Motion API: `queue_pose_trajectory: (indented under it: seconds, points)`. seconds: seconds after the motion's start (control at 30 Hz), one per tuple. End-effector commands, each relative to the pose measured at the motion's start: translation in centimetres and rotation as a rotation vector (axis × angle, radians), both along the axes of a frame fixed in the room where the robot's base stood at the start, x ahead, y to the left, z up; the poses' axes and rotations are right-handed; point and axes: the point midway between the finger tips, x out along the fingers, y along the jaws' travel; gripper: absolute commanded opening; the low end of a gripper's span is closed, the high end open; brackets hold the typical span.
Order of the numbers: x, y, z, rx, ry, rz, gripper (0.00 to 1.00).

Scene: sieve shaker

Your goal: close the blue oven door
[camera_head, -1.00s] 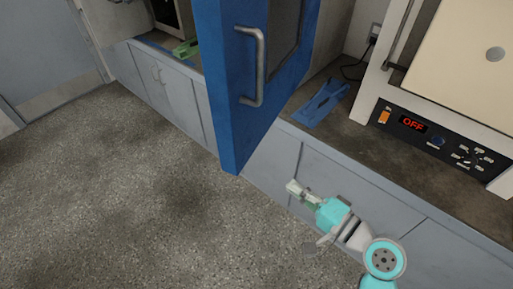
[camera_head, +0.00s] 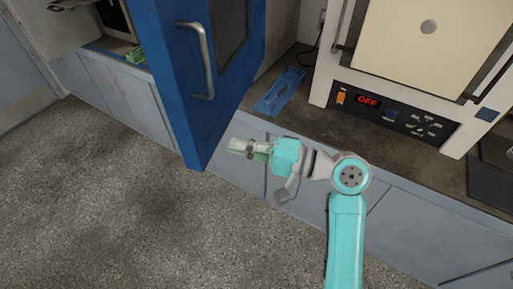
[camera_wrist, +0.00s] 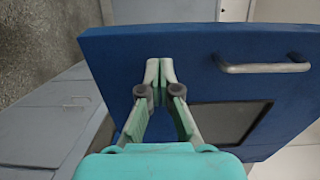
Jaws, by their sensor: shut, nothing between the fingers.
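The blue oven door (camera_head: 186,110) stands open, swung out past the counter front, with a grey bar handle (camera_head: 204,62) and a dark window. In the wrist view the door (camera_wrist: 200,55) fills most of the picture, with its handle (camera_wrist: 262,68) at the upper right. My gripper (camera_head: 240,146) is at the right of the door's lower part in the head view. In the wrist view my gripper (camera_wrist: 159,66) is shut and empty, its fingertips over the door's face, away from the handle. I cannot tell whether they touch the door.
A cream oven (camera_head: 400,60) with an OFF display stands on the dark counter (camera_head: 310,125) at the right. A blue tool-like object (camera_head: 279,92) lies on the counter beside the door. A green object (camera_head: 135,54) is at the far left. The speckled floor (camera_head: 130,190) is clear.

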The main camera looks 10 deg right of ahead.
Motion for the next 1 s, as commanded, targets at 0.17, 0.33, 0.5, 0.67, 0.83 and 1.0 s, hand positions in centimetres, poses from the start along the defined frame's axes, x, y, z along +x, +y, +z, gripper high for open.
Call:
queue_pose_trajectory:
  seconds: [0.17,0.33,0.5,0.67,0.83,1.0]
  points:
    - [1.3,3.2,0.0,0.0,0.0,0.005,0.0]
    - [2.3,5.5,0.0,0.0,0.0,0.002,0.0]
    - [3.0,6.8,0.0,0.0,0.0,0.001,0.0]
    - [3.2,7.1,0.0,0.0,0.0,-0.002,0.0]
    - [3.2,7.1,0.0,0.0,0.0,-0.002,0.0]
    - [3.2,7.2,0.0,0.0,0.0,-0.003,0.0]
